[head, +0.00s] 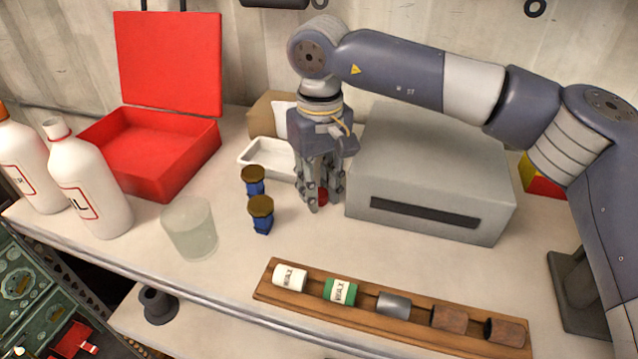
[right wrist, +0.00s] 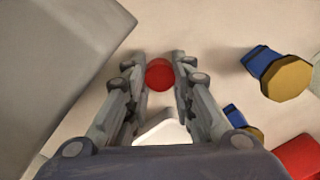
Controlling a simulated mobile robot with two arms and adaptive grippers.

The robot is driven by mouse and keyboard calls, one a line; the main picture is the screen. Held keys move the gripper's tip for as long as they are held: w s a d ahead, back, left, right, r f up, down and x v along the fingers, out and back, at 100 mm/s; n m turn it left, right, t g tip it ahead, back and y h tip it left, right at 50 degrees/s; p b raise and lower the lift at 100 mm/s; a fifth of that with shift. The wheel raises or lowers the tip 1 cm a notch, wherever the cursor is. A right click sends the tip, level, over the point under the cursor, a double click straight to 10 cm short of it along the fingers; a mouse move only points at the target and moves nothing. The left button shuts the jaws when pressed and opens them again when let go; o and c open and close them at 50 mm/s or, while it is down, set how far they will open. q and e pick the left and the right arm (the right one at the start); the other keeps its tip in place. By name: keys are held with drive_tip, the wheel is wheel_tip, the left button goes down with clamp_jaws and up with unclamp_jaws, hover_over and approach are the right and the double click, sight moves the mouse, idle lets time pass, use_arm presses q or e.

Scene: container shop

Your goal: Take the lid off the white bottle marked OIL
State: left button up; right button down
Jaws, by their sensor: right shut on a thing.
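The white bottle (head: 88,190) stands upright at the left of the bench. Part of its red-framed mark shows, ending in L. Its neck top looks open, with no coloured cap on it. My right gripper (head: 322,200) points down beside the grey box, far to the right of the bottle. Its fingers are closed on a small red round thing, which shows between the fingertips in the right wrist view (right wrist: 159,75). It is low, near the bench top; I cannot tell whether it touches. My left gripper is not in view.
A second white bottle (head: 30,165) with an orange cap stands at the left edge. An open red box (head: 160,165), a cloudy glass (head: 189,230), two blue brown-topped pieces (head: 262,214), a white tray (head: 258,160), a grey box (head: 430,165) and a wooden rack (head: 400,323) surround the free bench.

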drive_tip(key=shift+s+f, duration=0.1)
drive_tip(key=c, duration=1.8)
unclamp_jaws()
drive_tip(key=o, duration=0.4)
drive_tip(key=shift+o, duration=0.2)
